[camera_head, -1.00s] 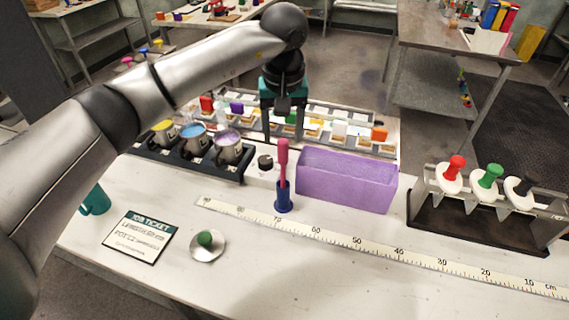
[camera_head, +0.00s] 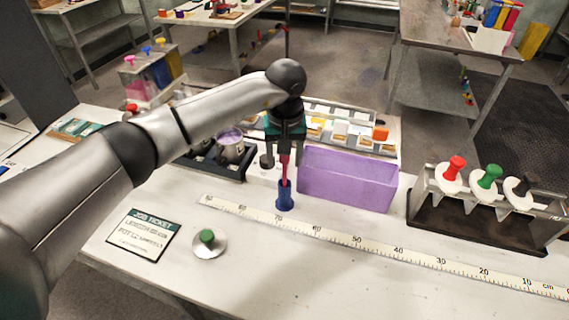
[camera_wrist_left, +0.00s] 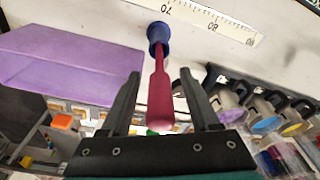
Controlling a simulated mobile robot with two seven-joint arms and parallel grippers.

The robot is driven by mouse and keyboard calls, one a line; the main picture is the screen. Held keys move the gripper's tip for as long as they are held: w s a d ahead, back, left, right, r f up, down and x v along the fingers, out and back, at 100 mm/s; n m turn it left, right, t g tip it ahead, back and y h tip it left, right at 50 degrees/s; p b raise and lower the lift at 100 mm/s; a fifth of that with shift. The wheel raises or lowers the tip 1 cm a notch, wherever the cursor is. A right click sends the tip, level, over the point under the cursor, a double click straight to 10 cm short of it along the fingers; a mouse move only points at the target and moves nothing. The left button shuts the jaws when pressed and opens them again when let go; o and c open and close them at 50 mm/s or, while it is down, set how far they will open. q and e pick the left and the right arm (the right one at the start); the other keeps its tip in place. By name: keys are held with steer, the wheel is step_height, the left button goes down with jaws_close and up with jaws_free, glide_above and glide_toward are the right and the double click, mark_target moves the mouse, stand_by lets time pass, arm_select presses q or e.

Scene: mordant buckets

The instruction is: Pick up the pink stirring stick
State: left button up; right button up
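The pink stirring stick (camera_head: 285,170) stands upright in a small blue holder (camera_head: 284,197) on the white table. My left gripper (camera_head: 284,158) is above the holder, around the stick's upper part. In the left wrist view the stick (camera_wrist_left: 160,92) lies between the two spread fingers, with visible gaps on both sides, and its lower end is in the blue holder (camera_wrist_left: 158,36). The fingers do not appear to touch it. In the head view the gripper hides the stick's top. My right gripper is not in view.
A purple open box (camera_head: 347,180) stands just right of the holder. A dark rack with metal cups (camera_head: 232,150) is to the left. A ruler (camera_head: 330,237), a job ticket (camera_head: 143,233) and a green-knobbed lid (camera_head: 208,240) lie in front. A stamp rack (camera_head: 487,215) stands at right.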

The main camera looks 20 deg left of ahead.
arm_select(q)
jaws_close()
steer(key=shift+r, duration=0.15)
stand_by(0.5)
step_height(320, 180, up, 20)
steer(key=shift+b, duration=0.4)
stand_by(0.4)
steer(key=shift+p, duration=0.3)
